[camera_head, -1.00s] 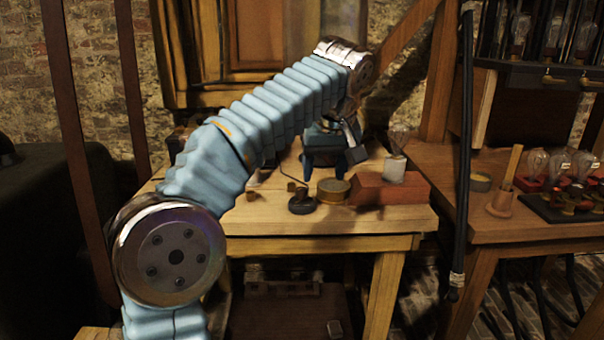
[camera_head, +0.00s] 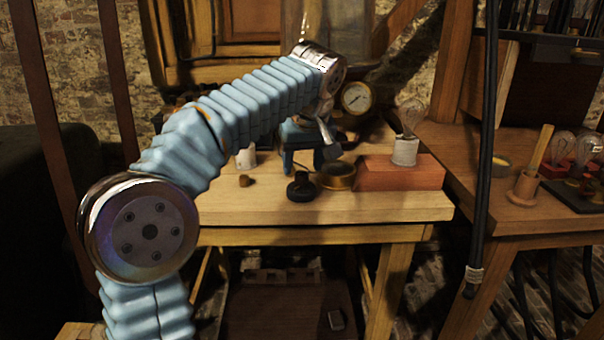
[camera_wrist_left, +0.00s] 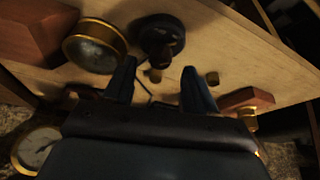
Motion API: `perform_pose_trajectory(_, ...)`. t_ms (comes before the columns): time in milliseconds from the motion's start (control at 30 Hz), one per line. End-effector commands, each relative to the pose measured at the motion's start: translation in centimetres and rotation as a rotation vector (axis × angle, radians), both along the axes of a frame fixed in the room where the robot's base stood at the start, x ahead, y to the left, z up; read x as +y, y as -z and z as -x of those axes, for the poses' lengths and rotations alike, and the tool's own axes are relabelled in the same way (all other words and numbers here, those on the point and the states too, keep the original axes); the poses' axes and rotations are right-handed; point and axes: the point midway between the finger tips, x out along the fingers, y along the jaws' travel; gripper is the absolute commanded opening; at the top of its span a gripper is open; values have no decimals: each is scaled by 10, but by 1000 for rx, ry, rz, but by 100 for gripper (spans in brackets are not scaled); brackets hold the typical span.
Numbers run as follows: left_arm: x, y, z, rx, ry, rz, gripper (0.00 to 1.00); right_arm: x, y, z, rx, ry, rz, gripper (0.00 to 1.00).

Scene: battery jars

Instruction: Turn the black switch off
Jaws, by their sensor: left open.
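The black switch (camera_head: 301,187), a round black base with a knob on top, stands near the front of the wooden table in the head view. It also shows in the left wrist view (camera_wrist_left: 160,38), beyond the fingertips. My left gripper (camera_head: 302,168) is open, with its blue fingers pointing down just behind the switch in the head view. In the left wrist view the open fingers (camera_wrist_left: 158,78) are apart, and the switch is not between them. Whether the knob is on or off cannot be told. My right gripper is not in view.
A round brass-rimmed instrument (camera_head: 338,176) stands close right of the switch. A red-brown block (camera_head: 400,173) carries a bulb (camera_head: 410,115). A small wooden knob (camera_head: 245,181) is to the left. A dial gauge (camera_head: 356,97) is behind. The table front (camera_head: 330,216) is clear.

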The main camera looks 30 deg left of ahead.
Motion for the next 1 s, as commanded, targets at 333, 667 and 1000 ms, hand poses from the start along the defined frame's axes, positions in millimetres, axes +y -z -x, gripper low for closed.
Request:
perform_pose_trajectory(333,7,23,-7,-1,0,1,56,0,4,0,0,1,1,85)
perform_pose_trajectory(667,7,23,-7,-1,0,1,33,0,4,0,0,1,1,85)
perform_pose_trajectory(1000,7,22,-7,0,-3,0,0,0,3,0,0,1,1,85)
